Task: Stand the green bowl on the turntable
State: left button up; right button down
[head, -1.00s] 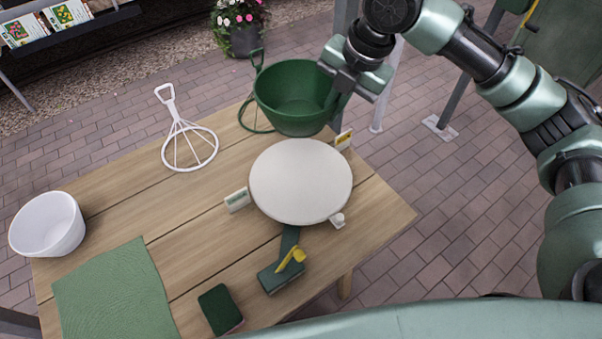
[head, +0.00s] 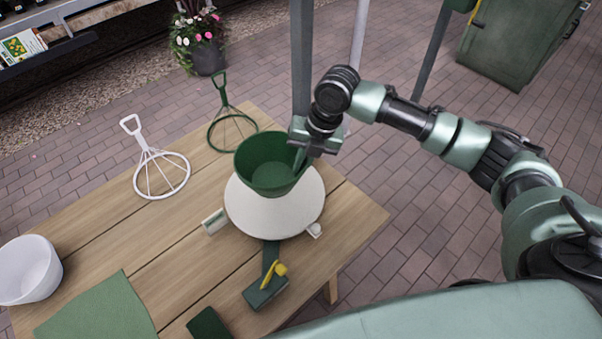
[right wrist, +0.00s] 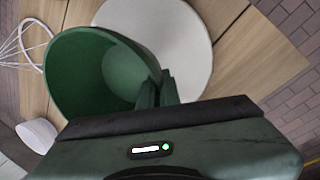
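The green bowl (head: 266,165) is in the air or resting over the far part of the white round turntable (head: 245,208); I cannot tell whether its base touches. It looks tilted slightly. My right gripper (head: 300,158) is shut on the bowl's right rim. In the right wrist view the fingers (right wrist: 157,92) pinch the rim of the green bowl (right wrist: 95,78), and the turntable (right wrist: 185,50) shows beneath and beside it. The bowl hides part of the turntable. My left gripper is not in view.
A green wire stand (head: 230,130) and a white wire stand (head: 160,172) are at the back of the wooden table (head: 110,222). A white bowl (head: 28,272) and green cloth (head: 98,312) are at left. A green block with a yellow lever (head: 266,290) is in front.

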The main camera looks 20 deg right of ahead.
jog(key=shift+f+p, duration=0.4)
jog(key=shift+f, duration=2.2)
jog(key=c, duration=1.6)
grip_release()
jog(key=shift+f, duration=0.15)
jog(key=shift+c, duration=0.2)
jog(key=b+v, duration=0.2)
jog(key=v, duration=1)
jog(key=shift+s, duration=0.1)
